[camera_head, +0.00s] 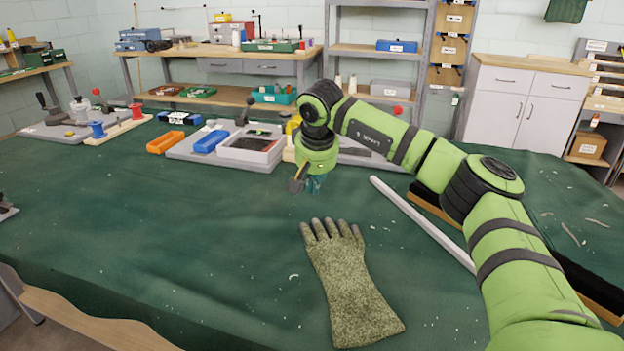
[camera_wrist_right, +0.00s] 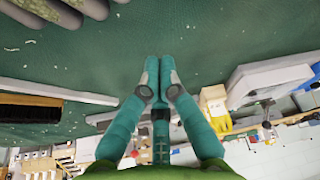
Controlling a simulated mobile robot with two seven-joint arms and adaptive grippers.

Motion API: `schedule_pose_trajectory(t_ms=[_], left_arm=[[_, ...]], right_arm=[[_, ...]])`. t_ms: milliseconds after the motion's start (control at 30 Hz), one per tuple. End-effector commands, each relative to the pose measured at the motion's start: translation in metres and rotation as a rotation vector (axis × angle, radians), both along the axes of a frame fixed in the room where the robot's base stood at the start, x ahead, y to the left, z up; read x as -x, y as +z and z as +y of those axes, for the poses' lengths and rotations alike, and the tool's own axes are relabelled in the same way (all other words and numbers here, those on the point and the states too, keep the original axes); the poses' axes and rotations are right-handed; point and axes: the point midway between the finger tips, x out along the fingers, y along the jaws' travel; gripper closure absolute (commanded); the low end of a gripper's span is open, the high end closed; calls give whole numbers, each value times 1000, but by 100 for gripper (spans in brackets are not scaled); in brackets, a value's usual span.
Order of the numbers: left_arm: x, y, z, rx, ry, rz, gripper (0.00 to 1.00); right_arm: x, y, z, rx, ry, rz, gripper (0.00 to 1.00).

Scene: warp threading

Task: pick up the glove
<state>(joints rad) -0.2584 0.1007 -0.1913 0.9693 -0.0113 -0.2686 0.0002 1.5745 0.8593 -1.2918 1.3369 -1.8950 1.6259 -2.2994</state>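The glove (camera_head: 351,285), speckled olive-green with grey fingertips, lies flat on the green-covered table in the head view. Its fingers point away from me and its cuff towards me. My right gripper (camera_head: 314,186) points down beyond the glove's fingertips, apart from it. In the right wrist view my right gripper (camera_wrist_right: 160,63) has its two teal fingers drawn together at the tips with nothing seen between them. Grey fingertips of the glove (camera_wrist_right: 55,10) show at that view's top left corner. My left gripper is not in view.
A white bar (camera_head: 420,220) and a long black brush (camera_head: 585,280) lie right of the glove, partly behind my right arm. A grey board with a blue tray (camera_head: 210,141) and an orange tray (camera_head: 166,142) stand further back. The table left of the glove is clear.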

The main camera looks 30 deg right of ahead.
Motion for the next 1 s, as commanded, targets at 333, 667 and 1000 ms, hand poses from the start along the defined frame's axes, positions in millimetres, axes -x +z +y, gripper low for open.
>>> schedule_pose_trajectory(t_ms=[333, 667, 1000], left_arm=[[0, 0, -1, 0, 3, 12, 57], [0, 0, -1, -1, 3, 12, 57], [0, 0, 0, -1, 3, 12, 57]], right_arm=[[-1, -47, -1, 1, 2, -2, 100], [20, -47, 9, 0, -1, 0, 100], [22, -47, 10, -1, -2, 1, 100]])
